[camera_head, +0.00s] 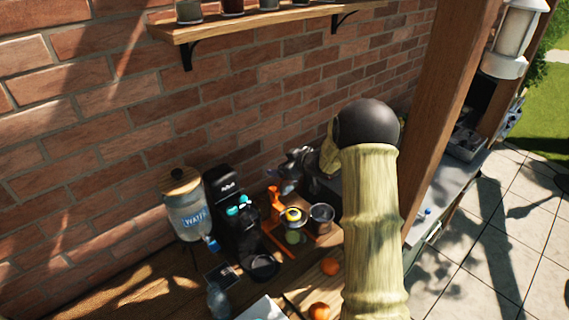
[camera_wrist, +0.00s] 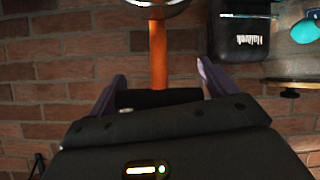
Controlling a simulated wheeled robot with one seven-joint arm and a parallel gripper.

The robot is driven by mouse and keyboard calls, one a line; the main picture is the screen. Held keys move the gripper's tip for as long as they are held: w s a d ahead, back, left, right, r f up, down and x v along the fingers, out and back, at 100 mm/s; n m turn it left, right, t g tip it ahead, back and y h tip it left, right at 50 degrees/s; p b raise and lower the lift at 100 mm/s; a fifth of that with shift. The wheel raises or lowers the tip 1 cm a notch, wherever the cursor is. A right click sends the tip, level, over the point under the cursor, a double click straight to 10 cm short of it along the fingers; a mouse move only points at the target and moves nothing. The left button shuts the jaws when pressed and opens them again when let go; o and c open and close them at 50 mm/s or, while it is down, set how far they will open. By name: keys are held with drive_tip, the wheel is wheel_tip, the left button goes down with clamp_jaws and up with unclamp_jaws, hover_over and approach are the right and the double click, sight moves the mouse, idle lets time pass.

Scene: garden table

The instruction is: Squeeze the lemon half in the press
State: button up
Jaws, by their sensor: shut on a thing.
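The press (camera_head: 275,203) is orange and stands on the table near the wall, and its orange bar (camera_wrist: 158,50) shows in the wrist view. My gripper (camera_wrist: 158,90) is shut on the press handle, a dark crosspiece at the end of that bar, between its two fingers. In the head view my gripper (camera_head: 292,175) is small and dark above the press, partly behind my arm. A round metal rim (camera_wrist: 158,5) is cut off at the wrist view's top. A yellow round thing (camera_head: 293,215) sits at the press; I cannot tell whether it is the lemon half.
A black coffee machine (camera_head: 232,215) with teal items and a water dispenser (camera_head: 188,207) stand left of the press. A dark cup (camera_head: 321,218) is close on its right. Oranges (camera_head: 330,266) lie in front. The brick wall is close behind, with a shelf (camera_head: 250,22) above.

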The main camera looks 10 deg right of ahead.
drive_tip(key=o, duration=1)
drive_tip(key=shift+s+f, duration=0.15)
drive_tip(key=shift+f, duration=0.3)
drive_tip(key=shift+o, duration=1.3)
drive_tip(key=shift+a, duration=0.1)
drive_tip(key=shift+w, duration=0.35)
drive_tip(key=shift+b+v, duration=0.3)
drive_tip(key=shift+v, duration=0.5)
drive_tip(key=b+v, duration=0.3)
drive_tip(key=v, duration=1.2)
drive_tip(key=shift+s+r, duration=0.2)
drive_tip(key=shift+s, duration=0.1)
